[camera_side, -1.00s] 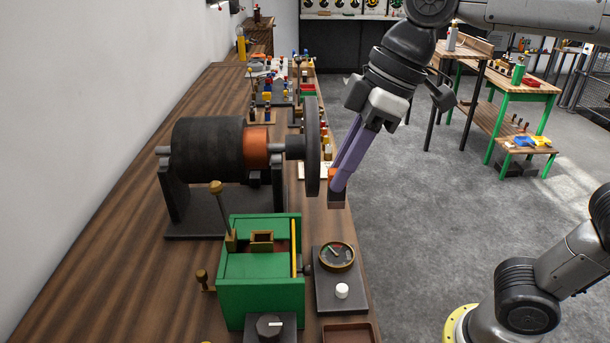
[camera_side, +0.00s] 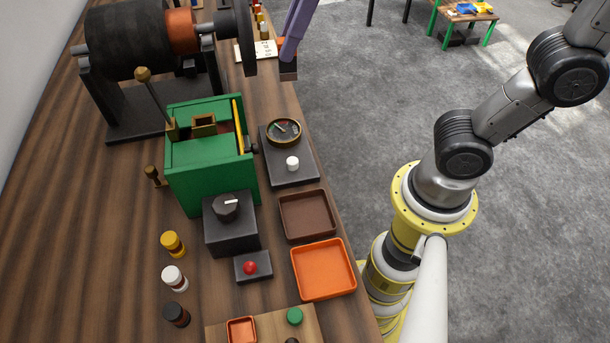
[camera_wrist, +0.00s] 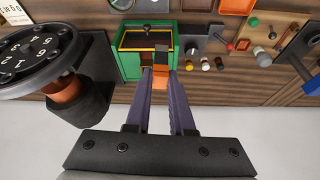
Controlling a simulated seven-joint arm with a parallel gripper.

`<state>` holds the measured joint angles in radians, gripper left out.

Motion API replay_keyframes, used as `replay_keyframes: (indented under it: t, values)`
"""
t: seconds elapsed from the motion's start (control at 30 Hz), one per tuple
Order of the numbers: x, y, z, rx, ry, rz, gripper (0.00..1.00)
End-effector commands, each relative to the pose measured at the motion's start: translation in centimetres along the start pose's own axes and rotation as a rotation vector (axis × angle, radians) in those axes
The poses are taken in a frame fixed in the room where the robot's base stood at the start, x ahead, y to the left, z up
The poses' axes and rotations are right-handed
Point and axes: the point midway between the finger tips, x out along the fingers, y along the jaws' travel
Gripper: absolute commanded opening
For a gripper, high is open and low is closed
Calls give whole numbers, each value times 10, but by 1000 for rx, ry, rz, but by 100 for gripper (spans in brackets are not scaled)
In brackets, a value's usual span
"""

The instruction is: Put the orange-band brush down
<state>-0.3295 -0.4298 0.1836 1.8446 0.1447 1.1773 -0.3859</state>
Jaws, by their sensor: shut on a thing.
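My gripper (camera_side: 290,45) is shut on the orange-band brush (camera_side: 288,70), a small dark block with an orange band. It holds the brush up beside the dark disc, near the table's right edge in the side view. In the wrist view the brush (camera_wrist: 161,68) sits between the tips of the two purple fingers (camera_wrist: 161,82). There it overlaps the front of the green box (camera_wrist: 131,62); I cannot tell the gap between them. Most of my gripper is cut off at the top of the side view.
The belt drum (camera_side: 125,40) and its disc (camera_side: 243,35) stand left of my gripper. A gauge panel (camera_side: 290,170), a brown tray (camera_side: 306,237) and an orange tray (camera_side: 323,268) line the table's right edge, both trays empty. The green box (camera_side: 210,180) stands left of the gauge.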

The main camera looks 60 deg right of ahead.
Motion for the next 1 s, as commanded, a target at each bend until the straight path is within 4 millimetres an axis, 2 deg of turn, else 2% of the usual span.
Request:
replay_keyframes:
  t: [0.2,0.4,0.5,0.6,0.77,0.87,1.0]
  values:
    - [19,-32,72,71,5,31,0]
    - [35,-58,138,47,5,20,0]
    - [41,-66,162,13,4,5,0]
    - [45,-71,178,-32,3,-14,0]
    - [44,-77,182,-84,-2,-35,0]
    - [52,-79,175,-91,-6,-38,0]
    - [75,-81,154,-90,-11,-38,0]
